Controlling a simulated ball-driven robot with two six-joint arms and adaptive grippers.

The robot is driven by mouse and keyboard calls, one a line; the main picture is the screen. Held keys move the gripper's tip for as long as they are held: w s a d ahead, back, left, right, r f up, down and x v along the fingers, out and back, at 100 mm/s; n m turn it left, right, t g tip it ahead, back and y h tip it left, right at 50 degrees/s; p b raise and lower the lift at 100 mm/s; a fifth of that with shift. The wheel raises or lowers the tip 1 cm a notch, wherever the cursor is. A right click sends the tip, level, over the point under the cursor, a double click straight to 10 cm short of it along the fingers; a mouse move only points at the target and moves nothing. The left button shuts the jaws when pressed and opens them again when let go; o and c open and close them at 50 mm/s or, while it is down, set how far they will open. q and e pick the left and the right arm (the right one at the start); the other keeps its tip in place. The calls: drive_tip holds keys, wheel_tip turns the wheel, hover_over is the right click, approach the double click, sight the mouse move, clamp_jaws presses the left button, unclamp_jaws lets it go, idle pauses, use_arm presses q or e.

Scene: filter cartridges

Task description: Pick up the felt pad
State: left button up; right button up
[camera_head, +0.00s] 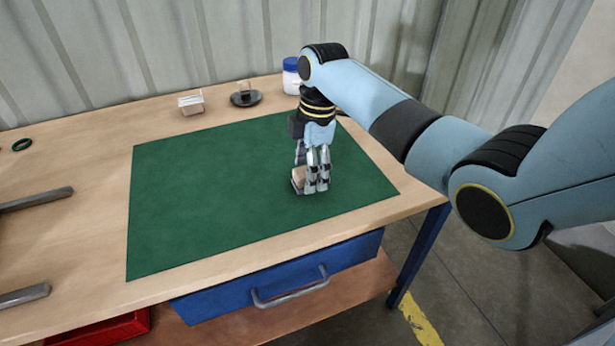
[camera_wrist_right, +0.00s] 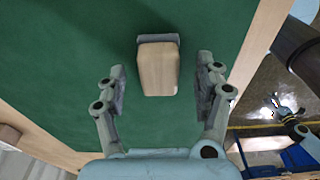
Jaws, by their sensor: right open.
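The felt pad appears to be the small block with a pale wooden grip (camera_wrist_right: 158,70) and a grey base (camera_wrist_right: 145,38) in the right wrist view. It rests on the green mat (camera_head: 200,190), near its right part. In the head view only part of the pad (camera_head: 298,175) shows, behind my fingers. My right gripper (camera_head: 314,190) points down at it. In the right wrist view its fingers (camera_wrist_right: 162,85) are open, one on each side of the wooden grip, with a gap on both sides. My left gripper is not in view.
A white block (camera_head: 190,104), a black disc with a knob (camera_head: 245,99) and a white jar with a blue lid (camera_head: 291,78) stand along the back. A dark ring (camera_head: 22,144) and two grey bars (camera_head: 35,199) are at the left. Most of the mat is clear.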

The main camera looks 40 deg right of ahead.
drive_tip(key=shift+a+f, duration=0.1)
drive_tip(key=shift+f, duration=0.45)
drive_tip(key=c, duration=1.4)
drive_tip(key=shift+o, duration=0.2)
drive_tip(key=shift+r, duration=0.15)
drive_tip(key=r, duration=0.4)
drive_tip(key=shift+s+r, duration=0.15)
drive_tip(key=shift+s, duration=0.1)
drive_tip(key=s+d+r+p, duration=0.1)
drive_tip(key=s+d+r, duration=0.1)
drive_tip(key=s+r, duration=0.4)
drive_tip(key=s, duration=0.5)
drive_tip(key=shift+r+p, duration=0.25)
drive_tip(key=shift+p, duration=0.05)
